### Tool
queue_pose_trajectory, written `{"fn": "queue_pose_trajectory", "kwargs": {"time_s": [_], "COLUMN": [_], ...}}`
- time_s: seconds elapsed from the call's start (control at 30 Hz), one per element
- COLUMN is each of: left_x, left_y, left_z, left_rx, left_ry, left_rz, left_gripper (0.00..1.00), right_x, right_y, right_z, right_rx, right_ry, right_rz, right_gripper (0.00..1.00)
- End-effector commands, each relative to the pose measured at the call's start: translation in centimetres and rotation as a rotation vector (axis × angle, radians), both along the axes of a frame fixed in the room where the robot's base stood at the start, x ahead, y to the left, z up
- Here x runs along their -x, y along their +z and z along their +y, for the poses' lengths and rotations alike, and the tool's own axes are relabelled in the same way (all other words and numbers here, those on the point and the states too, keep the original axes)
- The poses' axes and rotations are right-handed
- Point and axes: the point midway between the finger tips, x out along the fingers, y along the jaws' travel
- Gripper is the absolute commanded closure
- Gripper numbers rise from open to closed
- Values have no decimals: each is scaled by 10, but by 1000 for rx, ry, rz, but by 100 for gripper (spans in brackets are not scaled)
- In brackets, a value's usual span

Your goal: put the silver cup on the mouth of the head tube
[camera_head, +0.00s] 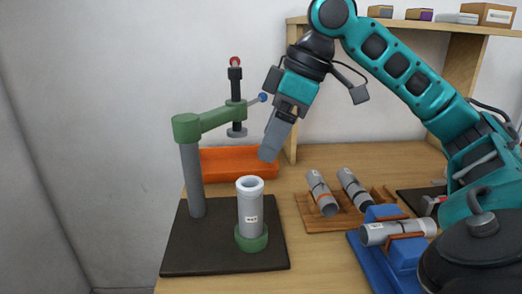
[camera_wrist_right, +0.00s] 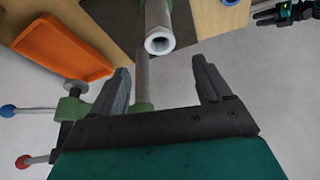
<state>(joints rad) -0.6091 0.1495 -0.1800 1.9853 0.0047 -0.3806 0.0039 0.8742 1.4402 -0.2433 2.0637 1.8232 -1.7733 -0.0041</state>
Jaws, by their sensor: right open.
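The head tube (camera_head: 250,215) is a grey labelled tube standing upright in a green holder on a dark base plate. A pale silver ring (camera_head: 250,185), which looks like the silver cup, sits level on its mouth. The ring also shows end-on in the right wrist view (camera_wrist_right: 159,44). My right gripper (camera_head: 268,153) is above and behind the tube mouth, apart from it. In the right wrist view its fingers (camera_wrist_right: 161,72) are spread with nothing between them. My left gripper (camera_wrist_right: 285,14) seems to show small at that view's top right corner; its jaws are unclear.
A green press arm (camera_head: 208,121) on a grey post stands left of the tube, with a black screw. An orange tray (camera_head: 235,163) lies behind. Wooden cradles with grey tubes (camera_head: 322,194) and a blue stand (camera_head: 378,270) are on the right. A blue ring (camera_wrist_right: 231,2) shows partly.

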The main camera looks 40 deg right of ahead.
Motion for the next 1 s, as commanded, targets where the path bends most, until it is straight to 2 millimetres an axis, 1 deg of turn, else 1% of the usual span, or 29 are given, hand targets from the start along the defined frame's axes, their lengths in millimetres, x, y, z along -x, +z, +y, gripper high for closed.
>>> {"fn": "queue_pose_trajectory", "kwargs": {"time_s": [0.03,0.1,0.23,0.47,1.0], "left_x": [2,4,6,7,6], "left_y": [2,3,3,-1,1], "left_z": [1,2,4,5,5], "left_rx": [-3,-4,-5,-6,-5], "left_ry": [2,3,9,14,13], "left_rz": [7,9,7,15,11], "left_gripper": [57,57,57,57,57], "right_x": [2,5,9,10,10], "right_y": [12,20,28,30,30], "right_z": [-2,-4,-7,-8,-7], "right_rx": [0,-1,-1,-1,-1], "right_ry": [-1,-1,-1,0,0], "right_rz": [-4,-2,-1,1,1], "right_gripper": [22,22,22,22,22]}}
